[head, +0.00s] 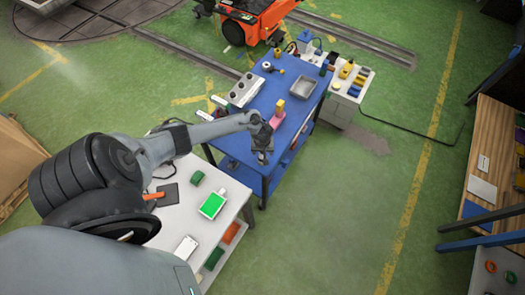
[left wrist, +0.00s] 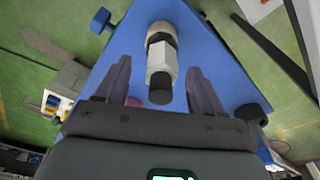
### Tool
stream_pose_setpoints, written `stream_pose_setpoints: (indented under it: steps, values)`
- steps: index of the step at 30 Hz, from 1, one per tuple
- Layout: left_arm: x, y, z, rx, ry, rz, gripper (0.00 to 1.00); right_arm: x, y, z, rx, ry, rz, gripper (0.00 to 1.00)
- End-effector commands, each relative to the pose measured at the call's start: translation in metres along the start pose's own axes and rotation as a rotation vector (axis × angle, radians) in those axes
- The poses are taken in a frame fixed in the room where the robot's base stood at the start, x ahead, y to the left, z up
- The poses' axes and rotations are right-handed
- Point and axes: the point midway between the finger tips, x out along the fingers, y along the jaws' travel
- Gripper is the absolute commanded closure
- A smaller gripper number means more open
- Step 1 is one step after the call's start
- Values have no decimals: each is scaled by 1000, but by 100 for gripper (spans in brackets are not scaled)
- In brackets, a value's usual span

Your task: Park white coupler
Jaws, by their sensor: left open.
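In the left wrist view a white coupler (left wrist: 161,62) with a dark collar and a dark round end lies or stands over the blue tabletop (left wrist: 215,60); I cannot tell which. My left gripper (left wrist: 159,68) is open, with one finger on each side of the coupler and visible gaps between. In the head view my left gripper (head: 262,146) is over the near end of the blue table (head: 236,158), and the coupler is not distinguishable there. My right gripper is in neither view.
The blue table also bears a pink and yellow piece (head: 279,111), a grey knobbed box (head: 245,90) and a metal tray (head: 302,87). A white table (head: 184,222) with a green-screened device (head: 213,204) stands nearer. An orange machine (head: 250,18) is at the back.

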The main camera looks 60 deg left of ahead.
Motion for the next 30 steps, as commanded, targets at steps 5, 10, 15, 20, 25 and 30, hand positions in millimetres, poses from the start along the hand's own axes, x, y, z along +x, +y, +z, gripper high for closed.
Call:
stream_pose_setpoints:
  steps: [5, 10, 15, 20, 25, 30]
  values:
    - [-5, 0, 0, 1, -1, 0, 32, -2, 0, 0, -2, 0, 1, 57]
    - [-26, 0, 0, 2, 0, 1, 32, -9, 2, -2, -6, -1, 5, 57]
    - [-57, 0, -1, 1, 1, 2, 32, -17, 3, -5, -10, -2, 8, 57]
    - [-82, 0, 0, 0, 1, 2, 32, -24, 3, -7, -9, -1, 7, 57]
    - [-101, 1, 0, 0, -1, 2, 32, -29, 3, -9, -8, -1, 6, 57]
    - [-108, 0, 0, 0, 0, -1, 32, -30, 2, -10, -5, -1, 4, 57]
